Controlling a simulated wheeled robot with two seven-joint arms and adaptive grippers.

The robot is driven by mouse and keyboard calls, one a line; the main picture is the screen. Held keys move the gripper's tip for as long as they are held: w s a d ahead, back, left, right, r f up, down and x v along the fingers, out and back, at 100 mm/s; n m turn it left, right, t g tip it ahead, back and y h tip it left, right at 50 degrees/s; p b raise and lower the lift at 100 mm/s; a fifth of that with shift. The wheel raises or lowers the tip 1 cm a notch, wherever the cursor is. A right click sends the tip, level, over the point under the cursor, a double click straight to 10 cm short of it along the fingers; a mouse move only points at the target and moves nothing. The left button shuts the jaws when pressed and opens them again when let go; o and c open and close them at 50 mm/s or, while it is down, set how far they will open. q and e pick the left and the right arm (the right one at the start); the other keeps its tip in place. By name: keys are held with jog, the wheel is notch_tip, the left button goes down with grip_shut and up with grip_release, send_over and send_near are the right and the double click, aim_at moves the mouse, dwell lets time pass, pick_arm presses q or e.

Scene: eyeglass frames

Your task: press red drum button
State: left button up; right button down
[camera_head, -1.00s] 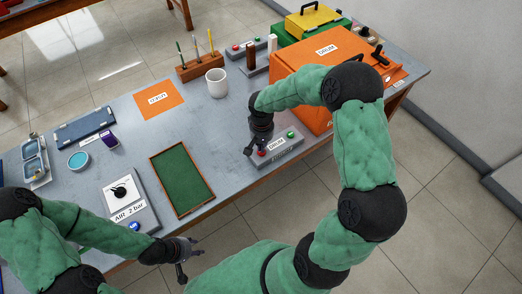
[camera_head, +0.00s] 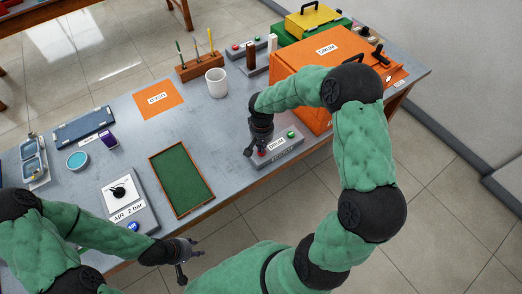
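A grey button box (camera_head: 289,151) labelled DRUM lies near the table's front edge at centre right. Its green button (camera_head: 291,134) is in plain view. Its red button (camera_head: 262,154) is partly covered by my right gripper (camera_head: 252,152), whose fingers point down at that end of the box. I cannot tell whether the fingertips touch the button or whether they are apart. My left gripper (camera_head: 191,262) is in front of the table edge, with its fingers apart and nothing between them.
The orange drum cabinet (camera_head: 290,68) stands behind the box. A second button box (camera_head: 243,46) lies farther back. A white mug (camera_head: 216,83), green tray (camera_head: 181,178) and air-regulator box (camera_head: 146,216) stand left. Bare table lies between tray and DRUM box.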

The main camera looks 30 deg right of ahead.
jog(key=shift+f, duration=0.2)
jog(key=shift+r, duration=0.15)
jog(key=shift+r+p, duration=1.85)
jog(key=shift+r, duration=0.85)
